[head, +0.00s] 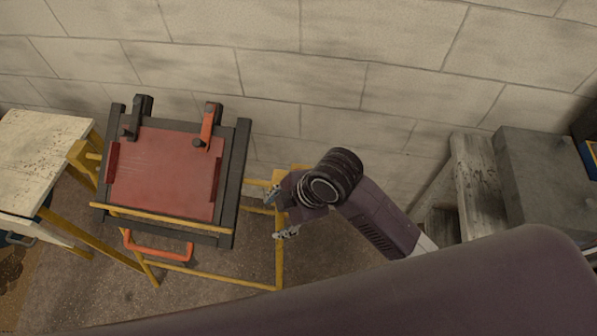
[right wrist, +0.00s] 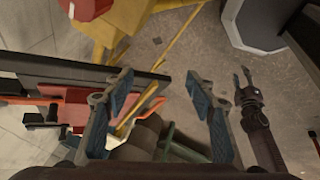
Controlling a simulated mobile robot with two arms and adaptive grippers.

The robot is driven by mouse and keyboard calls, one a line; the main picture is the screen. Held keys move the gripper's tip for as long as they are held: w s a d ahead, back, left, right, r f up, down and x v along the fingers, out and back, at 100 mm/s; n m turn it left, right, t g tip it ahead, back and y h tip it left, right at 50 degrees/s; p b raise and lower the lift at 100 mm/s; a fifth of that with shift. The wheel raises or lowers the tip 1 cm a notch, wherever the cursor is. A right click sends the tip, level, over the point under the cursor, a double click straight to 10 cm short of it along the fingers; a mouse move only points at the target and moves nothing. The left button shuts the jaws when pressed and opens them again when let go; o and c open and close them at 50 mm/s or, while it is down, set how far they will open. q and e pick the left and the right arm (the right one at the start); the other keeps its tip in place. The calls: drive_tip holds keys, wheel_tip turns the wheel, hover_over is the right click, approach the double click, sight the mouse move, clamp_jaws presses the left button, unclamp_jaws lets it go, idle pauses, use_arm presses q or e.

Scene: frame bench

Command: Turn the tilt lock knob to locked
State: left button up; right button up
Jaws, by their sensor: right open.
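The frame bench (head: 160,175) stands left of centre in the head view, with a tilted red panel in a dark frame on yellow legs. My right gripper (head: 278,214) is open to the right of the bench, beside a yellow leg. In the right wrist view my right gripper (right wrist: 160,80) has its blue-padded fingers wide apart, with nothing between them. A red faceted part (right wrist: 88,8) on a yellow mount is cut off at the top left there; I cannot tell whether it is the tilt lock knob. A gripper-like end, possibly my left gripper (right wrist: 243,82), shows at the right.
An orange handle (head: 157,248) sits at the bench's front and an orange lever (head: 208,126) at its top. A worn white table (head: 38,155) is at the left. A grey box (head: 545,175) and bench (head: 477,185) are at the right. A block wall stands behind.

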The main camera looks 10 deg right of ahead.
drive_tip(key=w+d+r+n+g+h, duration=0.1)
drive_tip(key=w+d+r+n, duration=0.1)
drive_tip(key=n, duration=0.5)
drive_tip(key=w+d+r+n+h, duration=0.2)
drive_tip(key=w+d+n, duration=0.1)
drive_tip(key=n, duration=0.4)
drive_tip(key=w+d+r+n+g+h, duration=0.1)
drive_tip(key=w+d+r+n, duration=0.1)
drive_tip(key=n, duration=0.5)
drive_tip(key=shift+w+d+r+g+h, duration=0.15)
drive_tip(key=shift+w+r, duration=0.15)
drive_tip(key=shift+w, duration=0.4)
drive_tip(key=shift+w+r+g+h, duration=0.15)
drive_tip(key=shift+w+r, duration=0.15)
drive_tip(key=shift+w, duration=0.4)
wheel_tip(320, 180, down, 8)
drive_tip(key=shift+r+p, duration=0.2)
drive_tip(key=shift+p, duration=1)
drive_tip(key=shift+c, duration=0.4)
drive_tip(key=c, duration=1.1)
